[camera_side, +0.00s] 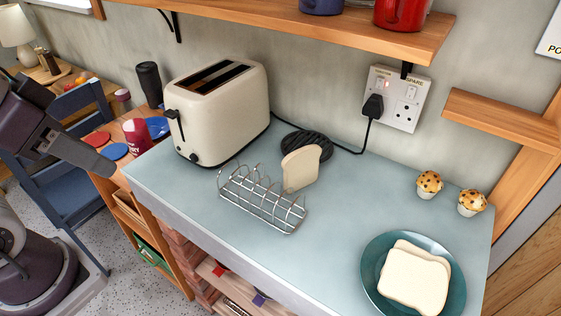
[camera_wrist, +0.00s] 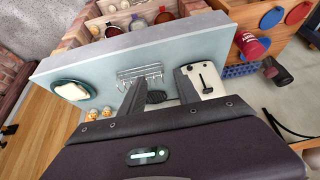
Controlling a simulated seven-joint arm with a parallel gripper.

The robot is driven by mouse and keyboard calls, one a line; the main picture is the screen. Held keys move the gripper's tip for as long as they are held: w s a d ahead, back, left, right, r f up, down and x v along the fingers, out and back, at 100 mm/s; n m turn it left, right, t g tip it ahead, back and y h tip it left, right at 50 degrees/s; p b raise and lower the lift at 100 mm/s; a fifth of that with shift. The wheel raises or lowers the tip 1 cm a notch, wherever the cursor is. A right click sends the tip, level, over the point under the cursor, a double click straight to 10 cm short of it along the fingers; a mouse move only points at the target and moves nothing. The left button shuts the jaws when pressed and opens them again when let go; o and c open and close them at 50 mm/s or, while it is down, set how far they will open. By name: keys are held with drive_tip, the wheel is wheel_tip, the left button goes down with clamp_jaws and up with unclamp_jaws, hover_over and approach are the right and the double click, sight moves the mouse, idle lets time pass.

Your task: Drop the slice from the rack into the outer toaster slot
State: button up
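A cream toaster (camera_side: 215,115) with two dark slots stands at the back left of the counter; it also shows in the wrist view (camera_wrist: 207,82). A wire rack (camera_side: 255,200) stands in front of it to the right; the wrist view shows it too (camera_wrist: 140,75). A bread slice (camera_side: 301,168) stands upright at the rack's back right; I cannot tell whether it sits between the wires. It is not clear in the wrist view. My gripper (camera_wrist: 160,92) has its fingers apart with nothing held. It is well away from the rack and slice, at the left in the side view.
A teal plate (camera_side: 371,262) with more bread is at the front right. Two muffins (camera_side: 429,184) (camera_side: 471,202) sit near the right edge. A wooden shelf (camera_side: 330,32) overhangs the back. The counter's front middle is clear.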

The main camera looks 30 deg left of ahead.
drive_tip(key=w+d+m, duration=0.1)
drive_tip(key=w, duration=0.7)
drive_tip(key=m+t+h, duration=0.3)
drive_tip(key=m+h, duration=0.1)
approach(297, 151)
drive_tip(key=w+d, duration=0.1)
drive_tip(key=w+d+f, duration=0.1)
drive_tip(key=w, duration=0.1)
drive_tip(key=shift+d+f, duration=0.15)
drive_tip(key=shift+d, duration=0.1)
drive_tip(key=w+f, duration=0.1)
drive_tip(key=f, duration=0.1)
drive_tip(key=w+f, duration=0.2)
drive_tip(key=f, duration=0.1)
drive_tip(key=shift+w+d+f, duration=0.35)
drive_tip(key=shift+w+d, duration=0.05)
clamp_jaws()
